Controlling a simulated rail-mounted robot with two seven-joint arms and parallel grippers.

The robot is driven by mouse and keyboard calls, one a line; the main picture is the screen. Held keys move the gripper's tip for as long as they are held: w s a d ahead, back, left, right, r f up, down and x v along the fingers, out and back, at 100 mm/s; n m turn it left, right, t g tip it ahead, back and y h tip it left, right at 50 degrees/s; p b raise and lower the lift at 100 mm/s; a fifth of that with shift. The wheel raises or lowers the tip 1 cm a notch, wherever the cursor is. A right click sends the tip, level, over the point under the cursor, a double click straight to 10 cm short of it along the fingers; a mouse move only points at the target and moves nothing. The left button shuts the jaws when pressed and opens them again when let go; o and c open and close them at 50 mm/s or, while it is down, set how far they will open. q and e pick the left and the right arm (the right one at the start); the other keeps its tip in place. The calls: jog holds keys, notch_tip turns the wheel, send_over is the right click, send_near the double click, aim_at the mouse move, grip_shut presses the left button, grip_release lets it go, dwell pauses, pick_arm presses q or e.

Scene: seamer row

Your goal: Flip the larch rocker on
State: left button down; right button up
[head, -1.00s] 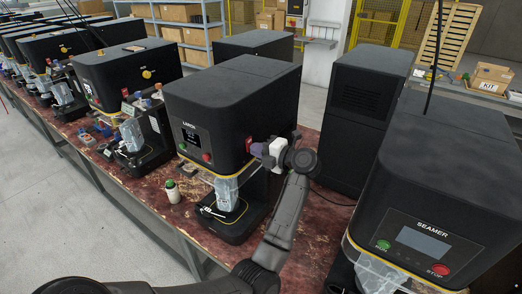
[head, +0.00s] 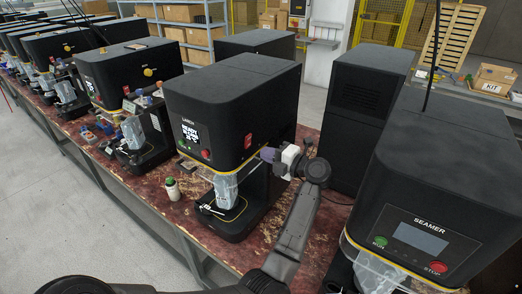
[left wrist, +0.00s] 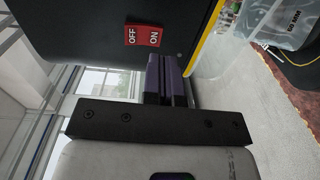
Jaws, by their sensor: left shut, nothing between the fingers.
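The larch machine (head: 215,105) is a black box with a LARCH label, standing on the bench. Its red rocker (head: 248,141) is on the side panel facing my arm. In the left wrist view the rocker (left wrist: 143,36) shows OFF and ON halves; which half is pressed in is hard to tell. The larch display (head: 190,133) is lit with large white text. My left gripper (head: 268,154) is shut and empty, beside and slightly below the rocker, apart from it. Its purple fingers (left wrist: 165,78) lie together in the wrist view. My right gripper is not in view.
A seamer (head: 425,190) stands at the right, and more black machines (head: 130,75) stand in a row to the left. A small white bottle with a green cap (head: 172,189) is in front of the larch machine. A tall black cabinet (head: 362,115) stands behind.

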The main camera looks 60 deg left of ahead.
pick_arm(q)
jog(key=v, duration=0.5)
jog(key=shift+d+f+b, duration=0.2)
jog(key=shift+f+b, duration=0.1)
jog(key=shift+f, duration=0.1)
dwell(0.4)
